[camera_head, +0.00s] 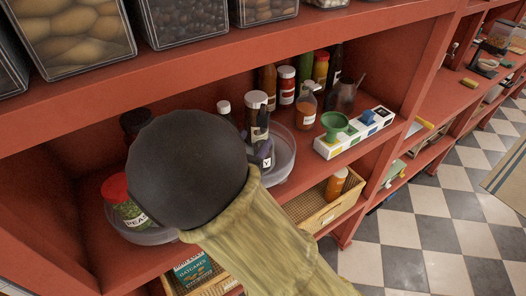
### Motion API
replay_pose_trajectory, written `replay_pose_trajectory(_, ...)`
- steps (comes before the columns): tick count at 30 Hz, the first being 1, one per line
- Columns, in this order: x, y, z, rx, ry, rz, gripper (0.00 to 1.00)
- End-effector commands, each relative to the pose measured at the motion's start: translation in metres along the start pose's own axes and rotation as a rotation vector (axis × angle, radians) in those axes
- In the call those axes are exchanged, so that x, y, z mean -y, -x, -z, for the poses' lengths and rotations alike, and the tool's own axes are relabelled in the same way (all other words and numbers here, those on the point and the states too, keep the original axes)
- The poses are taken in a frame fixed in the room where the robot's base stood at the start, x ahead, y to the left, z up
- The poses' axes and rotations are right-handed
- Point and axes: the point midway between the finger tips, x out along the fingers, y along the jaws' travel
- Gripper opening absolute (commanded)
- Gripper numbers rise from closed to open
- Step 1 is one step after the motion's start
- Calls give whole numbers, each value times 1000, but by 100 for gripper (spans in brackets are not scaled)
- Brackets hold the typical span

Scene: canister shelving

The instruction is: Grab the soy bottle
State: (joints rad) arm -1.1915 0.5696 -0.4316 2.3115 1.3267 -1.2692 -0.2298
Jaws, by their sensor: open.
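A small dark bottle (266,162), with a white label whose visible letter is "Y", looks like the soy bottle. It stands at the front of a round clear tray (287,160) on the middle shelf, just right of my black arm joint. A dark purple-grey piece that appears to be part of my gripper (259,150) lies against or in front of the bottle. The joint hides most of the gripper and the bottle's left side. The jaws look open; I cannot tell whether they touch the bottle.
Several sauce bottles stand farther back. A green funnel (334,125) sits by a colourful box (352,134) at right. A red-lidded jar (122,200) is at left. The upper shelf edge (240,50) runs above.

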Motion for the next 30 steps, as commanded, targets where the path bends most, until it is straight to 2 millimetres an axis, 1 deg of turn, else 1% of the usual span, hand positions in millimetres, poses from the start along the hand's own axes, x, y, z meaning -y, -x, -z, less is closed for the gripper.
replay_pose_trajectory(5, -2, -13, 3, -1, 3, -3, 54)
replay_pose_trajectory(12, -4, -45, 2, -1, 1, -2, 54)
replay_pose_trajectory(14, -4, -50, 1, -1, 1, -2, 54)
replay_pose_trajectory(30, -4, -52, -1, 0, 0, 0, 54)
